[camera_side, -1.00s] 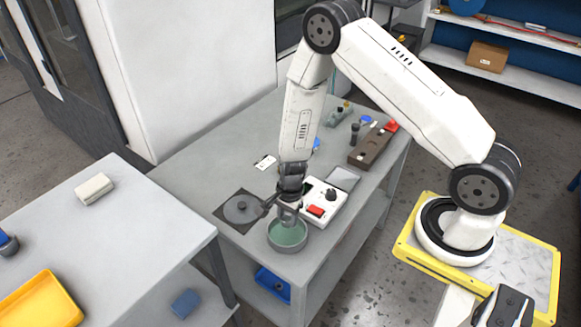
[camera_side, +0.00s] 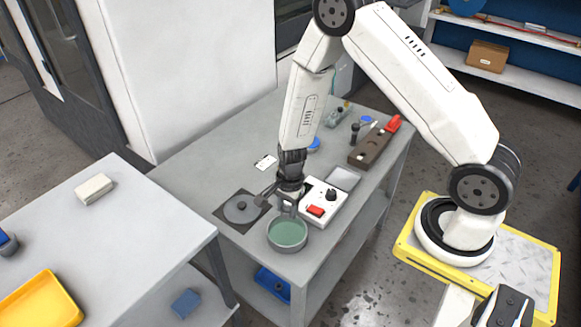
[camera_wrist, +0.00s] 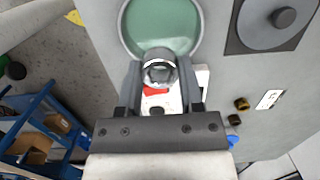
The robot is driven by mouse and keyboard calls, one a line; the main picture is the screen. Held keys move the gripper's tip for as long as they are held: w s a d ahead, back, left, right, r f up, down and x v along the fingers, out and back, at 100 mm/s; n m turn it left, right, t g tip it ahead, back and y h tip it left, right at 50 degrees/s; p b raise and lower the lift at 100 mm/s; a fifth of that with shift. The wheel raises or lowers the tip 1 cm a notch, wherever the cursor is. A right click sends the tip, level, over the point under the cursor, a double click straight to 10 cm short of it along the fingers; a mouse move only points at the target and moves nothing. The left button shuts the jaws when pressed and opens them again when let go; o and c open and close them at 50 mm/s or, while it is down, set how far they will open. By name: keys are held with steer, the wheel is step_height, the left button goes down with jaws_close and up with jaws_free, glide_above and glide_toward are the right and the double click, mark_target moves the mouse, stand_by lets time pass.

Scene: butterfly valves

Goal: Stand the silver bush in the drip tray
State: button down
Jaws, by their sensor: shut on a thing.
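The silver bush (camera_wrist: 160,73) is a short metal ring between my fingertips in the wrist view. My gripper (camera_wrist: 160,66) is shut on it. The drip tray is a round grey dish with a green floor, near the front corner of the bench in the side view (camera_side: 287,246); it also shows at the top of the wrist view (camera_wrist: 160,20). In the side view my gripper (camera_side: 287,208) is above the tray's back rim. The bush is too small to make out there, and its height above the tray is hard to tell.
A dark square mat with a grey disc (camera_side: 241,208) lies left of the tray. A white box with a red switch (camera_side: 316,211) stands just behind right. A brown block (camera_side: 366,153) is farther back. Two brass pieces (camera_wrist: 241,104) and a white card (camera_wrist: 269,99) lie on the bench.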

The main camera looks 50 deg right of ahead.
steer(key=shift+d, duration=0.1)
steer(key=s+d+r+m, duration=0.1)
steer(key=s+d+m, duration=0.5)
steer(key=d+m, duration=0.3)
steer(key=s+d+r+m+t+h, duration=0.1)
steer(key=s+d+r+m, duration=0.1)
steer(key=s+d+m, duration=0.5)
steer(key=d+m, duration=0.2)
steer(key=d, duration=0.4)
steer(key=shift+s+r, duration=0.15)
